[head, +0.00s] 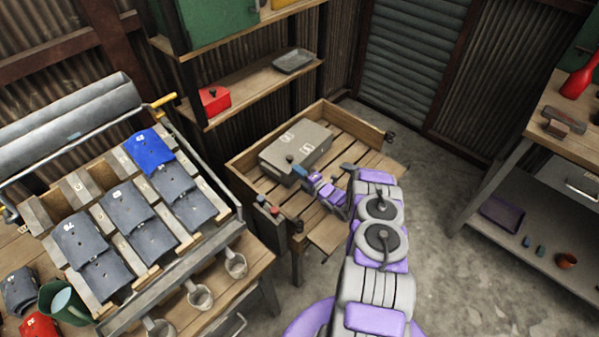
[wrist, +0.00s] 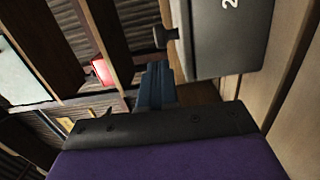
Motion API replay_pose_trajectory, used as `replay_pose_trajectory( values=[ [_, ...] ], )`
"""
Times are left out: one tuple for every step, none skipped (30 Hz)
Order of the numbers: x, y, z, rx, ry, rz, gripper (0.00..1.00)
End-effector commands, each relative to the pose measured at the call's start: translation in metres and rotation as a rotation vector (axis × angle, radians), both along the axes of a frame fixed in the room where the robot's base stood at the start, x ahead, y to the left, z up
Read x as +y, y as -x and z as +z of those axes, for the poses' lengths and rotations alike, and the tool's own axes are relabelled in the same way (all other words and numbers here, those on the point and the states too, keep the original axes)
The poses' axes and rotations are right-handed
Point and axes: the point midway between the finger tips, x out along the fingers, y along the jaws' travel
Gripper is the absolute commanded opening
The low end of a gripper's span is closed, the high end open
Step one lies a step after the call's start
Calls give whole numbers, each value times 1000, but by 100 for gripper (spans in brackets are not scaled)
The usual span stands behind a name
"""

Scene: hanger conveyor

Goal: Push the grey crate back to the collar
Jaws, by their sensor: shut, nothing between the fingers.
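The grey crate (head: 312,139), a lidded box with pale labels, stands on a slatted wooden pallet surface. A wooden collar (head: 268,131) of upright boards runs along the left and far sides of that surface. Some bare slats show between crate and collar. My gripper (head: 295,166) is at the crate's near side, its blue fingers shut and empty. In the wrist view the shut fingers (wrist: 154,88) lie beside the crate (wrist: 228,40) and a dark knob on it. I cannot tell whether they touch the crate. My wrist hides part of the near slats.
A rack (head: 95,215) with dark pouches and one blue pouch stands at the left. A shelf (head: 255,88) behind holds a red box (head: 213,100) and a grey tray (head: 293,61). A bench (head: 560,110) stands at the right. The concrete floor between is clear.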

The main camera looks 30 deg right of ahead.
Motion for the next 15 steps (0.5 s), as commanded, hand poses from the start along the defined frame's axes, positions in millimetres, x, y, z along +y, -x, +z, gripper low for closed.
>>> replay_pose_trajectory(
  values=[
    [2, -3, 0, -1, 1, 2, 0],
    [2, -2, 1, 0, 1, 1, 0],
    [-1, 6, 1, 3, 0, -1, 0],
    [-2, 10, 1, 4, 0, -2, 0],
    [-4, 15, 1, 4, 1, -3, 0],
    [-5, 20, 1, 4, 1, -2, 0],
    [-7, 24, 1, 3, 1, -2, 0],
    [-8, 29, 1, 2, 1, -2, 0],
    [-10, 35, 1, 1, 0, -1, 0],
    [-12, 41, 2, 0, 0, -2, 0],
    [-14, 46, 2, 0, 0, -2, 0],
    [-17, 53, 2, 1, 0, -4, 0],
    [-18, 59, 1, 2, 0, -3, 0],
    [-20, 63, 1, 2, 0, -3, 0],
    [-21, 70, 1, 3, -1, -2, 0]
  ],
)
